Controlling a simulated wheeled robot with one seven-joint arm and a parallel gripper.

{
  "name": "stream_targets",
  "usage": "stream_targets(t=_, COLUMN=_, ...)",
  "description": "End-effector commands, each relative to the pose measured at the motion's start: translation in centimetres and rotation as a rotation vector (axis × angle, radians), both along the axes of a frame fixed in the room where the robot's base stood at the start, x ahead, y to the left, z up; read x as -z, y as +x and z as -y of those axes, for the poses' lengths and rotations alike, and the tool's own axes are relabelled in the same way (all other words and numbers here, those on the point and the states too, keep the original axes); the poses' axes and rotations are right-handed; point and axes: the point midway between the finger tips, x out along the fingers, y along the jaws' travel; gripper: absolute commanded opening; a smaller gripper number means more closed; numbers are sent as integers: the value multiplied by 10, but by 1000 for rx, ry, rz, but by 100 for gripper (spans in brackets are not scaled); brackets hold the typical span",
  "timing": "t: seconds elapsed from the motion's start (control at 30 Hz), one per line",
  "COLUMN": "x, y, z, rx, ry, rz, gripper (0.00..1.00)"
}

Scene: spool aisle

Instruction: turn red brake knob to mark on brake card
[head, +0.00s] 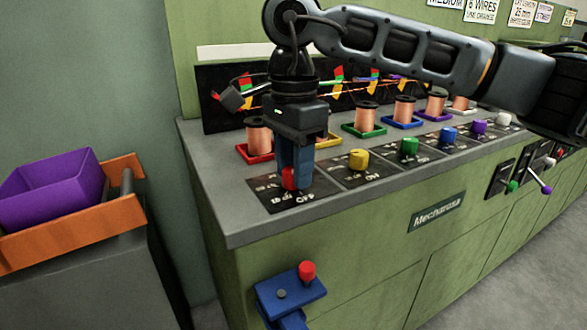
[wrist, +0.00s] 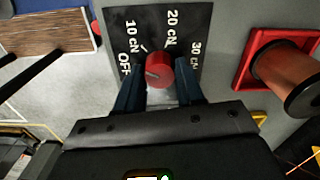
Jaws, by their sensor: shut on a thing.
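The red brake knob (wrist: 159,70) stands on a dark dial plate (wrist: 190,20) marked OFF, 10 cN, 20 cN and 30 cN. In the wrist view, a pale line on the knob points left, roughly towards OFF. My gripper (wrist: 158,88) is shut on the knob, with one blue finger on each side. In the head view my gripper (head: 296,178) reaches down over the red knob (head: 289,179) at the bench's near left corner. Several cards (head: 480,10) hang on the wall at the top; I cannot tell whether one is the brake card.
A copper spool in a red tray (wrist: 243,75) stands beside the dial. Yellow (head: 358,160), green (head: 409,147) and other knobs line the bench edge. A blue bracket with a red-topped lever (head: 307,271) sticks out from the bench front. A purple bin (head: 50,187) stands left.

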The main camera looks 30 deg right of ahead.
Motion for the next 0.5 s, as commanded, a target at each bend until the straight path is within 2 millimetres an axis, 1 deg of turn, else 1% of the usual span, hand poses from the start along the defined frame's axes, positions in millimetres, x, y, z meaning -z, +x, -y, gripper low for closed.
stream_targets(t=0.5, x=1, y=-1, z=1, rx=493, ry=-3, rz=3, gripper=7)
